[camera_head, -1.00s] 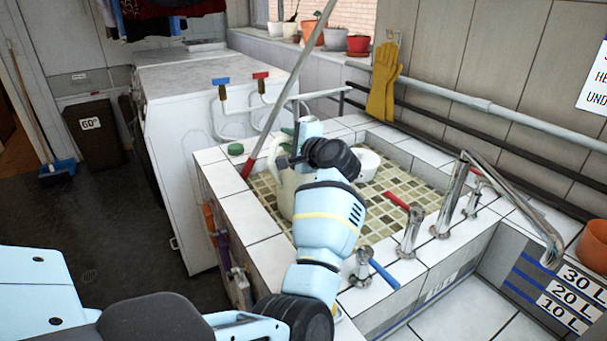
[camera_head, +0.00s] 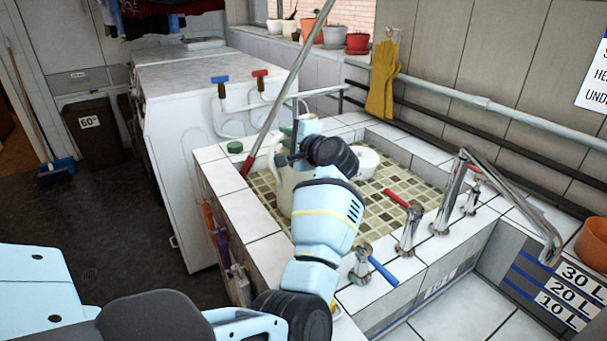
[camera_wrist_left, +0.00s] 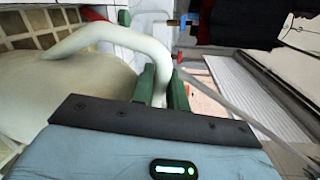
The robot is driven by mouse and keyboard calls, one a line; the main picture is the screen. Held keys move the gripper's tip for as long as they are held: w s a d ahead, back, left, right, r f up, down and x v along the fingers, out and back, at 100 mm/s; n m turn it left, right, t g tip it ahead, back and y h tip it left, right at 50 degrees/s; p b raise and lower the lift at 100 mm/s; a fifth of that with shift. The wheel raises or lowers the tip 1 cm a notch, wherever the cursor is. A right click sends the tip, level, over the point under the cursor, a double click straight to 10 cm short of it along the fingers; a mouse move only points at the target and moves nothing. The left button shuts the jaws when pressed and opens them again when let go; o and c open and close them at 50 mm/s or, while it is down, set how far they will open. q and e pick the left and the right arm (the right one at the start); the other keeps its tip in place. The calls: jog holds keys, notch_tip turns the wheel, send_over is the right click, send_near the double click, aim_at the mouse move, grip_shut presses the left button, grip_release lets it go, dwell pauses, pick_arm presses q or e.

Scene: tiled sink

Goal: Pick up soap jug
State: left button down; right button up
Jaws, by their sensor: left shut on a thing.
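The cream soap jug (camera_head: 285,190) is in the tiled sink (camera_head: 237,212), partly hidden behind my left arm. Its pale body (camera_wrist_left: 65,100) and curved handle fill the left of the left wrist view. My left gripper (camera_head: 298,134) is at the top of the jug. In the wrist view its green fingers (camera_wrist_left: 161,87) are shut on the jug's handle, one on each side. The jug looks about upright; I cannot tell whether its base touches the sink floor. My right gripper is not in view.
A white container (camera_head: 368,162) is in the sink behind my wrist. A long pole with a red end (camera_head: 284,88) leans across the sink's left side. A green lid (camera_head: 235,147) lies on the rim. Taps (camera_head: 408,230) stand along the front right edge.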

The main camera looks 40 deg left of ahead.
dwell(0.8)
pick_arm(q)
jog(key=shift+r, duration=0.2)
jog(key=shift+r, duration=0.15)
notch_tip(320, 180, up, 18)
jog(key=shift+f, duration=0.25)
dwell(1.4)
jog(key=shift+r, duration=0.1)
dwell(0.3)
